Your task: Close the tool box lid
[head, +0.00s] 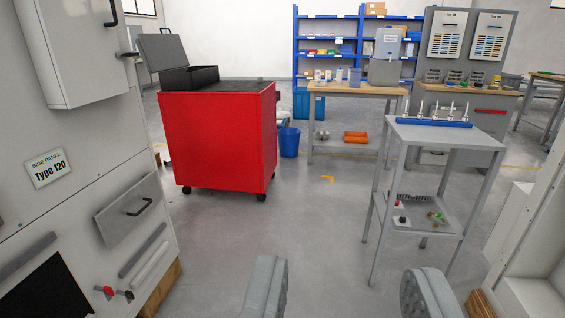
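The tool box (190,79) is a dark open box on top of a red tool cart (218,135), left of centre in the head view. Its grey lid (163,50) stands raised at the box's left and back side. The lid is tilted well above the box opening. My gripper (335,296) shows at the bottom of the view, with its two grey padded fingers wide apart. Nothing is between the fingers. It is well short of the tool box and to its right, touching nothing.
A grey cabinet (75,150) with handles stands close on the left. A grey stand (450,132) with a blue rack (435,122) is at right. A workbench (350,89), blue shelves (345,28) and a blue bin (289,142) are behind. The floor between is clear.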

